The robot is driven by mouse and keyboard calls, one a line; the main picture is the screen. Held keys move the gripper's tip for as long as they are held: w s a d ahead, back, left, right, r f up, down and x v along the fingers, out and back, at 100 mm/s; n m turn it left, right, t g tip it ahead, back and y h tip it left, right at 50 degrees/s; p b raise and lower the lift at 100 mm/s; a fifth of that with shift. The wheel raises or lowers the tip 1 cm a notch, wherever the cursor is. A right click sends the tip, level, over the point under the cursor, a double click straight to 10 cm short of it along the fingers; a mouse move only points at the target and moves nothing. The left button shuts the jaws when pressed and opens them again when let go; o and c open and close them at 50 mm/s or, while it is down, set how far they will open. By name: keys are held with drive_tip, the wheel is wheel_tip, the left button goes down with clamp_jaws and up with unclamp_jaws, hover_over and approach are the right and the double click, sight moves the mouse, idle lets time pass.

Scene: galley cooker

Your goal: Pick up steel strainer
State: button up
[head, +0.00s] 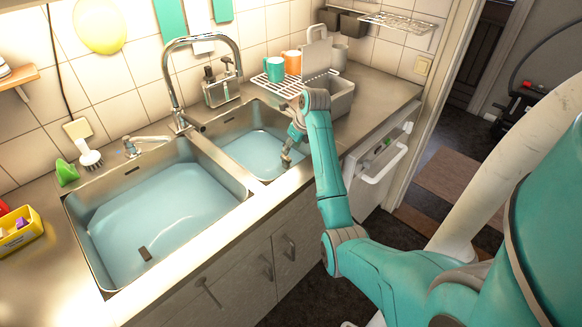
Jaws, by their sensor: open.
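I cannot make out a steel strainer for certain in the head view. My gripper (286,160) points down into the right sink basin (225,150), near its right side, close to the bluish water. Its fingers are small and partly hidden by my wrist, but they look open with nothing visible between them. My forearm covers the basin's right front corner.
A chrome faucet (172,85) arches behind the basins. A rack with cups (274,68) and a grey bin (342,97) stand right of the right basin. A white dish brush (90,157), green holder (66,172) and yellow box (20,235) are at left.

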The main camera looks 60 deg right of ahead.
sight(287, 158)
drive_tip(key=shift+a+x, duration=0.2)
drive_tip(key=shift+x, duration=4)
clamp_jaws()
